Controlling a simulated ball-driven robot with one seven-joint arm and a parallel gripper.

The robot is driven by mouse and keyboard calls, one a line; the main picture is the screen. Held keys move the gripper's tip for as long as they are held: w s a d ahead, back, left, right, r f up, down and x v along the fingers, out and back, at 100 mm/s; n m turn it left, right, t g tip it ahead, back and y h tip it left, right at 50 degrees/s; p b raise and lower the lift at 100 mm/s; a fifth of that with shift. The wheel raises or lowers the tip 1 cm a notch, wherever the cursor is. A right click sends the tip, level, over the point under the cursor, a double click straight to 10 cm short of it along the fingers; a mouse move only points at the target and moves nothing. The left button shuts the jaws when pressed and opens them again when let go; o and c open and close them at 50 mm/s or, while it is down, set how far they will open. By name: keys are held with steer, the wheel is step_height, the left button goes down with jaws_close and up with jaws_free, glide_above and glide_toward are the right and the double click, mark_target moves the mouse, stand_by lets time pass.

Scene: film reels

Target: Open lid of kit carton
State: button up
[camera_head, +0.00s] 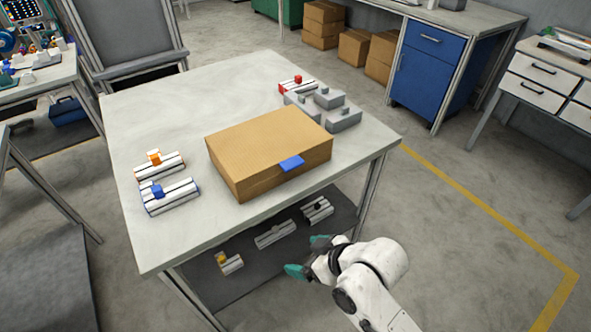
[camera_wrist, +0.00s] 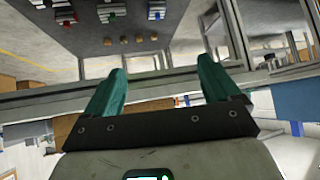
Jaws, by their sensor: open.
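The kit carton (camera_head: 262,140) is a flat brown cardboard box on the grey table, with its lid shut. A blue tab (camera_head: 291,163) sticks out from the lid's front edge, on the side facing me. My gripper (camera_head: 308,256), with teal fingers, is in front of the table's near edge and lower than the carton, apart from it. In the wrist view my gripper (camera_wrist: 162,88) has its two fingers spread with nothing between them. I cannot make out the carton for certain in the wrist view.
The table (camera_head: 170,104) also carries a blue-marked rail part (camera_head: 170,197), an orange-marked one (camera_head: 160,166), a red-marked one (camera_head: 297,86) and grey blocks (camera_head: 340,117). A lower shelf (camera_head: 295,252) holds several rail parts. The floor right of the table is clear.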

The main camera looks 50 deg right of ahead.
steer(key=w+d+r+m+t+h, duration=0.1)
steer(key=w+d+r+t+h, duration=0.1)
steer(key=w+d+r+t, duration=0.25)
steer(key=m+t+h, duration=0.2)
steer(key=t+h, duration=0.1)
steer(key=t, duration=0.1)
glide_toward(295, 167)
steer(key=p+x, duration=0.1)
steer(key=x, duration=0.9)
steer(key=shift+s+d, duration=0.1)
steer(key=shift+r, duration=0.1)
steer(key=c, duration=1.5)
